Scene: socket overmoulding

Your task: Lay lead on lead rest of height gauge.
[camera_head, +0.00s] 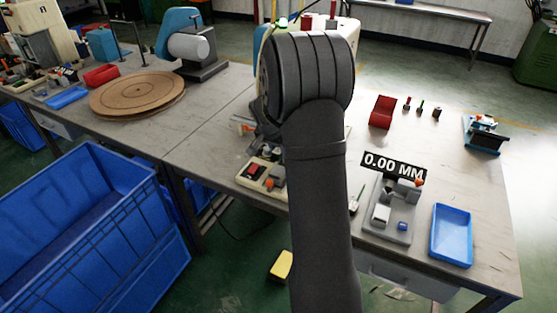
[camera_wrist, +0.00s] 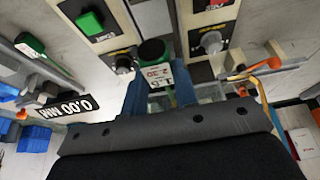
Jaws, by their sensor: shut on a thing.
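The height gauge (camera_head: 393,212) stands on the right part of the bench, with a grey base, a pale block, a small blue piece and an orange tip. Its black 0.00 MM display (camera_head: 393,166) stands behind it and shows upside down at the left of the wrist view (camera_wrist: 62,106). My gripper (camera_wrist: 160,92) has blue fingers and is shut on the lead, which is mostly hidden. A thin yellow-orange cord (camera_wrist: 264,103) runs at the right of the wrist view; I cannot tell whether it belongs to the lead. In the head view my arm hides most of the gripper.
A cream button panel (camera_head: 258,176) lies left of my arm. A blue tray (camera_head: 451,235) is right of the gauge, near the front edge. A red holder (camera_head: 382,112) and several small tools stand behind. A round wooden turntable (camera_head: 138,94) is far left.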

